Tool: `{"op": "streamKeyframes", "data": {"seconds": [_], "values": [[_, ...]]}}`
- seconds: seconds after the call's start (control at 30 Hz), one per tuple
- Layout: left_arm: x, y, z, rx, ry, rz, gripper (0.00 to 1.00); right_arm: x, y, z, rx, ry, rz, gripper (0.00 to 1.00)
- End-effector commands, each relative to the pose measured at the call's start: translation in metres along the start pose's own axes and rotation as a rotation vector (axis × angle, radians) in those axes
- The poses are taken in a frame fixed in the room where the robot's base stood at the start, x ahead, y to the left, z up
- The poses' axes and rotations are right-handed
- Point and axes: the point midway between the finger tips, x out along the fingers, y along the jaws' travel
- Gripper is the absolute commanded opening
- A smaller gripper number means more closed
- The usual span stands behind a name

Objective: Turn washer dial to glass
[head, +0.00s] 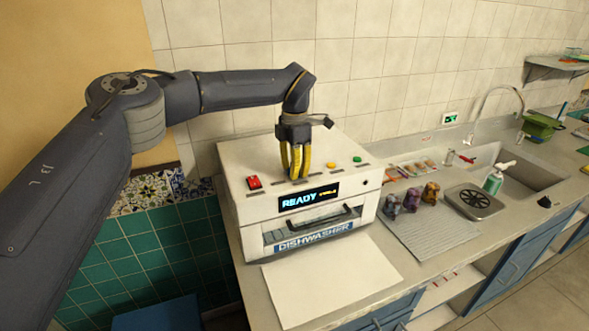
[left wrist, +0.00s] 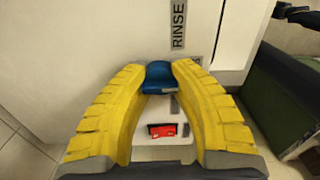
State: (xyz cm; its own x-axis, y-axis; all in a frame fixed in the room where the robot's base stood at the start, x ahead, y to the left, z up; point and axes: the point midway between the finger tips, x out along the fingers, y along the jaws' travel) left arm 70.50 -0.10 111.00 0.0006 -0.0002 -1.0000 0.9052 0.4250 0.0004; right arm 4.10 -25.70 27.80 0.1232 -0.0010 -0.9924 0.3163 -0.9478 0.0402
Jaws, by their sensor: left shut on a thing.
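The white dishwasher (head: 247,215) stands on the counter, with a lit screen (head: 308,197) reading READY on its front. My left gripper (head: 296,176) points down at the top of the dishwasher. In the left wrist view its yellow fingers (left wrist: 158,78) are shut on the blue dial (left wrist: 160,76), which shows between their tips. A RINSE label (left wrist: 179,25) lies just beyond the dial. The fingers hide the dial in the head view, and no GLASS label is readable. My right gripper is not in view.
A red button (head: 254,182), a yellow button (head: 331,165) and a green button (head: 357,159) sit on the dishwasher top around the gripper. Small figurines (head: 411,199) stand on a ribbed mat (head: 440,238) to the right. A white sheet (head: 330,282) lies in front.

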Motion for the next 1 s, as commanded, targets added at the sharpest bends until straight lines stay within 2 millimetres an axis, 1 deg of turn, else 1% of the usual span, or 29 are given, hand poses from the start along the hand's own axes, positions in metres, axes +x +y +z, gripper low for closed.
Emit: {"op": "streamKeyframes", "data": {"seconds": [0.2,0.7,0.73,0.9,0.97,1.0], "values": [[-0.0004,-0.0001,0.0007,0.051,-0.001,0.001,0.00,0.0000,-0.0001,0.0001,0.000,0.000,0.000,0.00],[-0.0002,-0.0004,0.0009,0.064,-0.001,0.001,0.00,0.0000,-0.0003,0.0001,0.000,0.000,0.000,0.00],[-0.0002,-0.0004,0.0009,0.064,-0.001,0.001,0.28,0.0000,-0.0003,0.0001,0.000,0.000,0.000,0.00],[-0.0001,-0.0004,0.0006,0.063,-0.001,0.000,0.48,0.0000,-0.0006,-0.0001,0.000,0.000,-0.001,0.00],[-0.0001,-0.0004,0.0005,0.063,-0.001,0.000,0.55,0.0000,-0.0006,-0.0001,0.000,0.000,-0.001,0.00],[-0.0001,-0.0003,0.0004,0.062,-0.001,0.000,0.57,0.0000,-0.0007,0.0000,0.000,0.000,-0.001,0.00]]}}
